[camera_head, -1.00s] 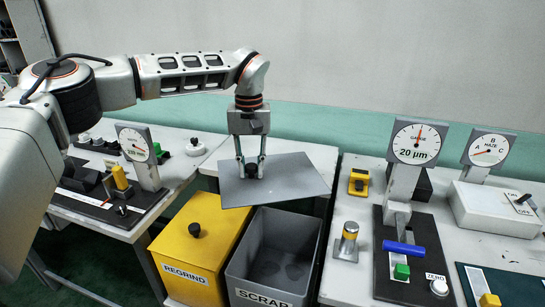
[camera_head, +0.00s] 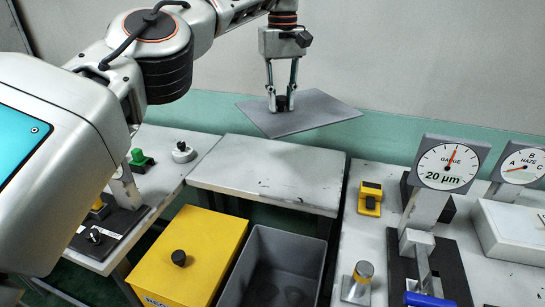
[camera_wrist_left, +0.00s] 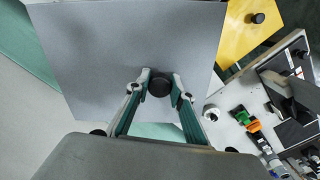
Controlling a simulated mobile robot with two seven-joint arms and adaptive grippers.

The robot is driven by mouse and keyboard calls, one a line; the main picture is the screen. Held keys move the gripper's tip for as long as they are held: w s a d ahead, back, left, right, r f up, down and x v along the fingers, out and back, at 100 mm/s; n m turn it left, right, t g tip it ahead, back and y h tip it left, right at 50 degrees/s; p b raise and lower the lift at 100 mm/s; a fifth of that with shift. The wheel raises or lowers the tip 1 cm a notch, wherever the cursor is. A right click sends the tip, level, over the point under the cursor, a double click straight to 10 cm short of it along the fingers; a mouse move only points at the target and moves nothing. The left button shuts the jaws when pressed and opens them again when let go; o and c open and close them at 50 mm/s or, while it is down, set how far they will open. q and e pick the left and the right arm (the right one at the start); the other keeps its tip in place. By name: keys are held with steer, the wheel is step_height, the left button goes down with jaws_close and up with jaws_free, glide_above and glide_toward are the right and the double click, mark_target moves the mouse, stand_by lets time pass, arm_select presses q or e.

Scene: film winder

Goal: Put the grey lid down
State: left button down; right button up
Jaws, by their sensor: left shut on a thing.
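The grey lid (camera_head: 305,113) is a flat square plate with a small black knob in its middle. My left gripper (camera_head: 281,104) is shut on that knob and holds the lid in the air above and behind the white table (camera_head: 265,168). In the left wrist view the lid (camera_wrist_left: 110,50) fills much of the picture, with the fingers of my left gripper (camera_wrist_left: 160,85) on both sides of the black knob. The open grey scrap bin (camera_head: 290,245) stands in front of the white table, with dark round shapes inside. My right gripper is not in view.
The yellow lidded bin (camera_head: 200,250) stands left of the grey bin. The white table top is clear.

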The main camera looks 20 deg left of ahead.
mark_target(281, 111)
arm_select(q)
step_height(281, 111, down, 4)
steer(key=b, duration=0.3)
steer(key=shift+r, duration=0.15)
step_height(281, 111, down, 11)
steer(key=shift+f+b, duration=0.15)
steer(key=shift+b, duration=0.15)
steer(key=shift+f, duration=0.7)
step_height(281, 111, down, 4)
steer(key=shift+r, duration=0.2)
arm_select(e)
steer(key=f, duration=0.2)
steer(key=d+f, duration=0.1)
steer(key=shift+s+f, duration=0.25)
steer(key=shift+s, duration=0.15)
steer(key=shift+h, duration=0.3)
arm_select(q)
steer(key=c, duration=1.8)
jaws_free()
steer(key=shift+f, duration=0.1)
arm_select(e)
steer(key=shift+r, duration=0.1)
